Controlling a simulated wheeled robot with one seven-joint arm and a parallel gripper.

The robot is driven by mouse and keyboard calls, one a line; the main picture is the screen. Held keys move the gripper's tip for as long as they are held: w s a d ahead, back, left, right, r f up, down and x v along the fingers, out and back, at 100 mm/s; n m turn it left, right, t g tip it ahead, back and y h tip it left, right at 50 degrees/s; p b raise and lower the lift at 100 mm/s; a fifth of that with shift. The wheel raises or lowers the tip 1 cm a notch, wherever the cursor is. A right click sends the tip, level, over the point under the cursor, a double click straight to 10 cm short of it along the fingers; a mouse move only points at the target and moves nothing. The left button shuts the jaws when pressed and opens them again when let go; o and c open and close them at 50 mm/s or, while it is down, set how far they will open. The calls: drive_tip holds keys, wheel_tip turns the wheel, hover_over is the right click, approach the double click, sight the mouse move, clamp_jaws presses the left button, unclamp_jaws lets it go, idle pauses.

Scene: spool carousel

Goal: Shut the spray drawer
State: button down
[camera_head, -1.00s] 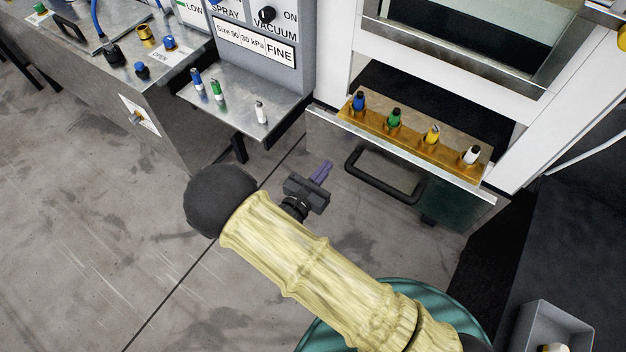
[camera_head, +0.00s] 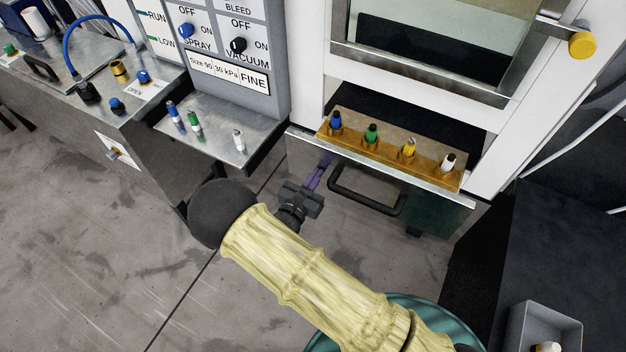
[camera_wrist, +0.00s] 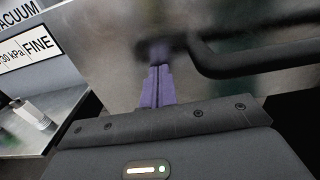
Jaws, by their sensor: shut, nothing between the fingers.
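The spray drawer (camera_head: 298,150) stands pulled out from the white cabinet. It has a steel front, a black bar handle (camera_head: 372,202) and a wooden rack holding several coloured spools or nozzles in blue, green, yellow and white. My gripper (camera_head: 322,168) has purple fingers closed together, pointing at the drawer front just left of the handle. In the wrist view the fingers (camera_wrist: 157,85) reach up to the steel front beside the left end of the handle (camera_wrist: 235,62). Whether the fingertips touch the front I cannot tell.
A steel shelf (camera_head: 215,145) with small bottles stands left of the drawer, below the grey control panel (camera_head: 240,75). A grey bin (camera_head: 545,325) is at the lower right. The floor (camera_head: 110,250) at left is clear.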

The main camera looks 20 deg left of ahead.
sight(349, 131)
drive_tip(key=w+b, duration=0.1)
drive_tip(key=w, duration=0.6)
drive_tip(key=w+d+b, duration=0.1)
drive_tip(key=w+b, duration=0.1)
drive_tip(key=w, duration=0.5)
drive_tip(key=w+d+b, duration=0.1)
drive_tip(key=w+b, duration=0.1)
drive_tip(key=w, duration=0.6)
drive_tip(key=shift+f, duration=0.1)
drive_tip(key=shift+w, duration=0.4)
drive_tip(key=shift+w+r, duration=0.25)
drive_tip(key=shift+r, duration=0.15)
drive_tip(key=shift+s+r, duration=0.1)
drive_tip(key=shift+s, duration=0.2)
drive_tip(key=s, duration=0.9)
drive_tip(key=s+a, duration=0.1)
drive_tip(key=s, duration=0.4)
drive_tip(key=shift+a+f, duration=0.1)
drive_tip(key=shift+f, duration=0.3)
drive_tip(key=shift+w, duration=0.1)
